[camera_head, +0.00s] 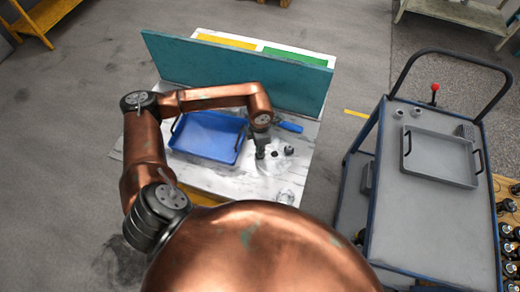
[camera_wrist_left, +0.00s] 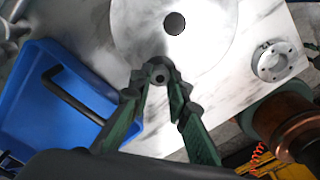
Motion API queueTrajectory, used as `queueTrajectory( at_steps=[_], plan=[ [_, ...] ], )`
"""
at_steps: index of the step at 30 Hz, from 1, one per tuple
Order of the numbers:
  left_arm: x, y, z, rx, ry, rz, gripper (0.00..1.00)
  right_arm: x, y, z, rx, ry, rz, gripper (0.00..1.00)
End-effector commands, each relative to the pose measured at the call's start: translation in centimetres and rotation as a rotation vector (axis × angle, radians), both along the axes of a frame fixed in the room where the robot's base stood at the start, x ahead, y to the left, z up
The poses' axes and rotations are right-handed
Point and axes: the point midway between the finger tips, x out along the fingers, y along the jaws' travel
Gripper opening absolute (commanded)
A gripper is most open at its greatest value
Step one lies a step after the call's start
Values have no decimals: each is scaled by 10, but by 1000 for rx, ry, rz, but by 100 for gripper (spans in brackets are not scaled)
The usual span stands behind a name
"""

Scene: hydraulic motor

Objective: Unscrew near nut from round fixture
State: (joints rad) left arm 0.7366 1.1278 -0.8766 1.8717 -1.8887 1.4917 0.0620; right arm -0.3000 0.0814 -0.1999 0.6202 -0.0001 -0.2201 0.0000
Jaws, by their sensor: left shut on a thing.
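The round fixture (camera_wrist_left: 205,48) is a pale grey disc with a dark central hole, lying on the marbled worktop. The near nut (camera_wrist_left: 159,74), small and grey with a dark bore, sits at the disc's near edge. My left gripper (camera_wrist_left: 159,83) has its green-sided fingers closed around it; the fingertips hide its sides. I cannot tell whether its thread is still engaged. In the head view my left gripper (camera_head: 261,154) points down at the fixture (camera_head: 268,169), with small dark parts just right of it. My right gripper is not in view.
A blue tray (camera_wrist_left: 40,110) with a dark handle lies left of the fixture. A ring-shaped flange (camera_wrist_left: 275,62) lies on the worktop to the right. A teal panel (camera_head: 235,72) stands along the back. A grey cart (camera_head: 425,215) stands to the right.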

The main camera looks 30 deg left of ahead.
Motion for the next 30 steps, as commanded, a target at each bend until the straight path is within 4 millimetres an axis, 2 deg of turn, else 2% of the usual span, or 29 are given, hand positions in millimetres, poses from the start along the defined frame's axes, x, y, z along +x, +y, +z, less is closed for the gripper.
queueTrajectory(
  at_steps=[5, 12, 15, 22, 23, 27, 30],
  plan=[
    [0, 0, 0, 1, -1, 41, 0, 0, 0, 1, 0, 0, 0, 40],
    [0, 0, 2, 0, 0, 326, 0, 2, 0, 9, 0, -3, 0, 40],
    [0, 1, 1, 0, -1, 389, 0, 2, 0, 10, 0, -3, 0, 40],
    [1, 1, 1, 1, -2, 402, 0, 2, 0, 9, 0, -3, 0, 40],
    [1, 1, 1, 1, -2, 402, 16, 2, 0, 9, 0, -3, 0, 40],
    [1, 0, 1, 0, -1, 401, 25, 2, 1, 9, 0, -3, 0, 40],
    [0, 0, 1, 0, -1, 400, 25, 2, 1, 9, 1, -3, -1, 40]
  ],
)
